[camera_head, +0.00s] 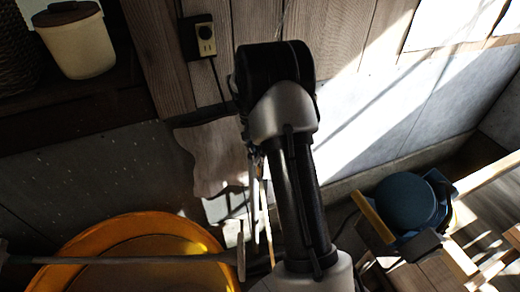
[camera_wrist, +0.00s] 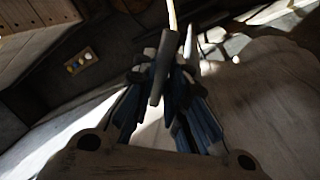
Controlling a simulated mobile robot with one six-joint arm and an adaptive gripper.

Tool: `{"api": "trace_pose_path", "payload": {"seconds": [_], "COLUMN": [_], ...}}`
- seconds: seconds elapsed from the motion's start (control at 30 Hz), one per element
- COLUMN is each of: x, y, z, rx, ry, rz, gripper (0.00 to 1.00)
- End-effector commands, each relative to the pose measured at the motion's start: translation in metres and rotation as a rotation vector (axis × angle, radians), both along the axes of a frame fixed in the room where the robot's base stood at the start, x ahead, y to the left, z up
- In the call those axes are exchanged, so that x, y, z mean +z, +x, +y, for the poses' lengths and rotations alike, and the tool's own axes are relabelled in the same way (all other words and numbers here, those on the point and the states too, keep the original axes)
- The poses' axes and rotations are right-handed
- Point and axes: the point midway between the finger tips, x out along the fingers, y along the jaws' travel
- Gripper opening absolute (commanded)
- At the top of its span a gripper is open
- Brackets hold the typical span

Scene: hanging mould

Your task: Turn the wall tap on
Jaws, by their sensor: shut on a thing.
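In the wrist view my gripper (camera_wrist: 168,68) has its dark blue-grey fingers drawn together. A narrow grey bar (camera_wrist: 161,70) stands slanted between the fingertips, and they are shut on it. I cannot tell for certain whether this bar is the wall tap's handle. No tap body or spout can be made out in either view. In the head view my arm covers the middle of the picture, and my fingers cannot be made out there.
An orange tub (camera_head: 110,235) stands at the lower left, with a long stick (camera_head: 130,260) across it. A blue round object (camera_head: 405,200) sits at the lower right. A cream pot (camera_head: 78,45) stands on a shelf at the upper left. A wall outlet (camera_head: 205,39) is left of my arm.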

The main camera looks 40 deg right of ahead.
Motion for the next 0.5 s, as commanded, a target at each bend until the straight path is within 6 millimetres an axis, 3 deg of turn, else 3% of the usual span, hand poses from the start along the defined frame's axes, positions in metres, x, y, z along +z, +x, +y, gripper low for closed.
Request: {"api": "trace_pose_path", "payload": {"seconds": [0.5], "x": [0.0004], "y": [-0.0002], "z": [0.0029], "rx": [0.476], "ry": [0.000], "rz": [0.002], "gripper": [0.00]}}
